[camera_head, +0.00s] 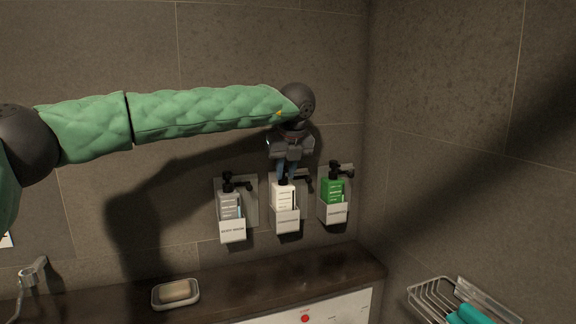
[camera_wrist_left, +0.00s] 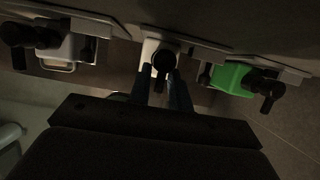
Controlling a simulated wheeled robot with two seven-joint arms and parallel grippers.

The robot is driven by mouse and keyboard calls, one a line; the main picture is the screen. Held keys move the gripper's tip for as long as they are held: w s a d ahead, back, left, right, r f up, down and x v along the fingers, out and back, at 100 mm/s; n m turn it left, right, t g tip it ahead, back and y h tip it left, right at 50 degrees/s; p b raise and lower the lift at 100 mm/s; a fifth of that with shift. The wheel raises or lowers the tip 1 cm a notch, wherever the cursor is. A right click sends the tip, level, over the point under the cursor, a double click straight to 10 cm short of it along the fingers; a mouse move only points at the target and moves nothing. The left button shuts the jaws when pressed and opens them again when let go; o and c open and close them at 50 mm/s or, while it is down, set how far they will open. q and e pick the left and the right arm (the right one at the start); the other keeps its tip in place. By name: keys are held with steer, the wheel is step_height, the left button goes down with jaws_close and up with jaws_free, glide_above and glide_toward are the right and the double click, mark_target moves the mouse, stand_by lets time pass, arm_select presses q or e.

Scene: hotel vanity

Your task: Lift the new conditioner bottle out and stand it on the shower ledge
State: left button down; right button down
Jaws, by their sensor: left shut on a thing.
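The white bottle (camera_head: 283,195) stands upright in the middle wall holder (camera_head: 288,223), whose label appears to read conditioner. My left gripper (camera_head: 287,177) reaches down from above and is shut on the bottle at its top, by the dark pump. In the left wrist view, the two fingers (camera_wrist_left: 162,85) lie either side of the black pump head (camera_wrist_left: 164,60), with the white bottle body (camera_wrist_left: 149,50) behind it. The bottle's lower part is hidden by the holder. My right gripper is not in view. I cannot tell which surface is the shower ledge.
A grey bottle (camera_head: 230,205) in a holder is close on the left, a green bottle (camera_head: 333,190) in another on the right. Below is a dark counter (camera_head: 245,284) with a soap dish (camera_head: 176,305). A wire basket (camera_head: 425,292) with teal items is on the right wall.

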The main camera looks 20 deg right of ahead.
arm_select(q)
steer(key=shift+r, duration=0.1)
steer(key=shift+r, duration=3.65)
